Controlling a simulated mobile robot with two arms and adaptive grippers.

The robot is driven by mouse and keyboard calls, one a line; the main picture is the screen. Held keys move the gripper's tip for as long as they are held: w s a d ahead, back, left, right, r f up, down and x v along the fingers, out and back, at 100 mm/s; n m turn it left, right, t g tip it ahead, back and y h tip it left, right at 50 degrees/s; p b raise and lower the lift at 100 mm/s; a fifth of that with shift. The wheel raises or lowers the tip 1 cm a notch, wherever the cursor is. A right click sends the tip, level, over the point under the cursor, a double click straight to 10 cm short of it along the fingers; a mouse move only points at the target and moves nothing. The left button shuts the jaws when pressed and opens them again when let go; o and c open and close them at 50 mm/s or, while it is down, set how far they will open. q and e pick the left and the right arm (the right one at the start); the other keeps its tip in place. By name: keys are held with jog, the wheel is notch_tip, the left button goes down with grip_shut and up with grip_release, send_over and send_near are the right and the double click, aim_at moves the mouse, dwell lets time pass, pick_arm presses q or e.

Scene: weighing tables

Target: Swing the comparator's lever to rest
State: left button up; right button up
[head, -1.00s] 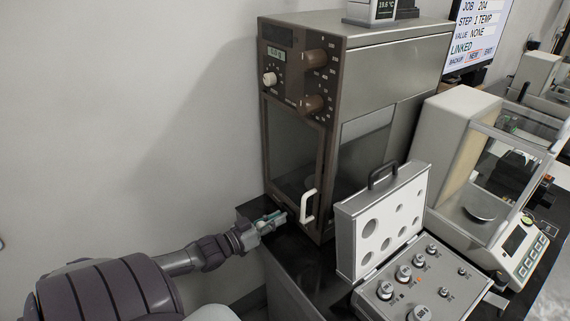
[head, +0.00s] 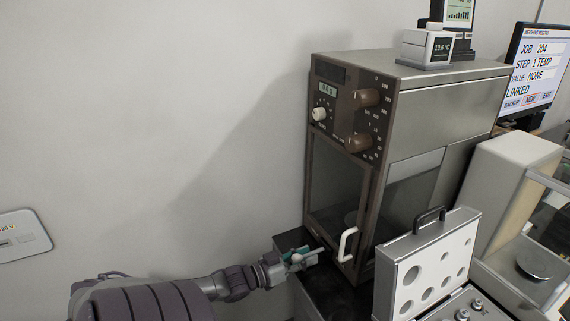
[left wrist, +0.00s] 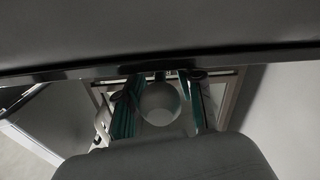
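The comparator (head: 340,165) is a tall cabinet with a brown front, knobs, a small display and a glazed door. A white handle (head: 347,243) stands at the door's lower right; it also shows in the left wrist view (left wrist: 102,125). My left gripper (head: 304,257) is low in front of the door, left of that handle. In the left wrist view its teal-padded fingers (left wrist: 160,85) stand apart, one each side of a pale round knob-like thing (left wrist: 160,104). This may be the lever's end; the rest of the lever is hidden. I cannot tell whether the fingers touch it. My right gripper is out of view.
A silver case (head: 430,260) with a white holed panel stands right of the comparator. A balance (head: 510,185) and a screen (head: 535,70) are farther right. A small thermometer box (head: 426,47) sits on the comparator. The wall left of my arm is bare except for a panel (head: 22,235).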

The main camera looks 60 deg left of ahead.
pick_arm(q)
jog(key=s+a, duration=0.1)
jog(key=s, duration=0.8)
jog(key=shift+s+a, duration=0.2)
jog(key=shift+s, duration=0.2)
jog(key=s+d+f+n+g+y, duration=0.15)
jog(key=s+f+g, duration=0.3)
jog(key=f, duration=0.85)
jog(key=s+f+m+g+y, duration=0.1)
jog(key=s+f+g+y, duration=0.35)
jog(key=f, duration=0.85)
jog(key=s+d+f+m+g+h, duration=0.1)
jog(key=s+d+f+g, duration=0.3)
jog(key=s+d+f, duration=0.5)
jog(key=s+d+f+m+g+h, duration=0.2)
jog(key=s+d+f, duration=0.7)
jog(key=d, duration=0.6)
jog(key=shift+f+m+g, duration=0.35)
jog(key=shift+f+g, duration=0.15)
jog(key=shift+g, duration=0.4)
jog(key=shift+s, duration=0.1)
